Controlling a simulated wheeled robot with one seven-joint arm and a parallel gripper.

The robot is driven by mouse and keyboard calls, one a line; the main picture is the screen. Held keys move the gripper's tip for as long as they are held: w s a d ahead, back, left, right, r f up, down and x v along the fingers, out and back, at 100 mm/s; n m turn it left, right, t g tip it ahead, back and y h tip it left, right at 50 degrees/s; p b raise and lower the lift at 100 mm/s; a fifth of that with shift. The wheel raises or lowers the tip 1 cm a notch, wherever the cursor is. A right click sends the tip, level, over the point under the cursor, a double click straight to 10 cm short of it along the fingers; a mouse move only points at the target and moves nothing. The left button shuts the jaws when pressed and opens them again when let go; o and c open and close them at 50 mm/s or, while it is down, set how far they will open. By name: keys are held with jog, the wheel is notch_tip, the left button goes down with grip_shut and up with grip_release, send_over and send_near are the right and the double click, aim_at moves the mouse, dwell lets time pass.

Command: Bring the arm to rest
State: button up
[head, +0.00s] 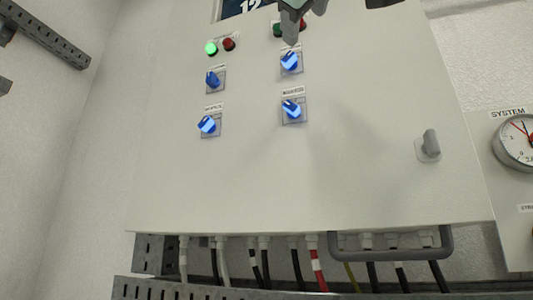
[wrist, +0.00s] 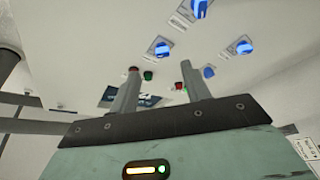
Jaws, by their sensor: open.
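My gripper (wrist: 160,100) shows in the wrist view with its two grey fingers apart and nothing between them. In the head view, only part of it (head: 297,20) shows at the top edge, in front of the upper right knob area of a white control cabinet (head: 360,170). Whether it touches the cabinet cannot be told. The cabinet carries blue rotary knobs: upper left (head: 213,79), lower left (head: 207,125), upper right (head: 290,62) and lower right (head: 292,109). A green lamp (head: 211,48) is lit beside a dark red one (head: 229,44). Another lamp pair is partly hidden by my gripper.
A grey latch handle (head: 430,144) sits at the cabinet's right. A grey bar handle (head: 392,255) and several cables hang below, above a slotted tray (head: 160,289). A round gauge (head: 518,140) is at the far right. A slotted rail (head: 48,38) is on the left wall.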

jog(key=w+a+f+n+g+y, duration=0.1)
jog(key=w+a+f+n+g, duration=0.2)
jog(key=f, duration=0.8)
jog(key=w+a+f+n+g+y, duration=0.1)
jog(key=w+f+g, duration=0.3)
jog(key=f, duration=0.7)
notch_tip(320, 180, down, 18)
jog(key=w+d+g, duration=0.2)
jog(key=g, duration=0.2)
jog(key=s+d+f+m+g, duration=0.2)
jog(key=s+d+f+g, duration=0.15)
jog(key=f, duration=0.55)
jog(key=s+d+f+m+g, duration=0.1)
jog(key=s+d+f+g, duration=0.3)
jog(key=f, duration=0.4)
jog(key=s+d+f+m+g, duration=0.2)
jog(key=s+d+f, duration=0.3)
jog(key=f, duration=0.4)
notch_tip(320, 180, up, 13)
jog(key=s+a+p, duration=0.1)
jog(key=p, duration=1.2)
jog(key=shift+a, duration=0.15)
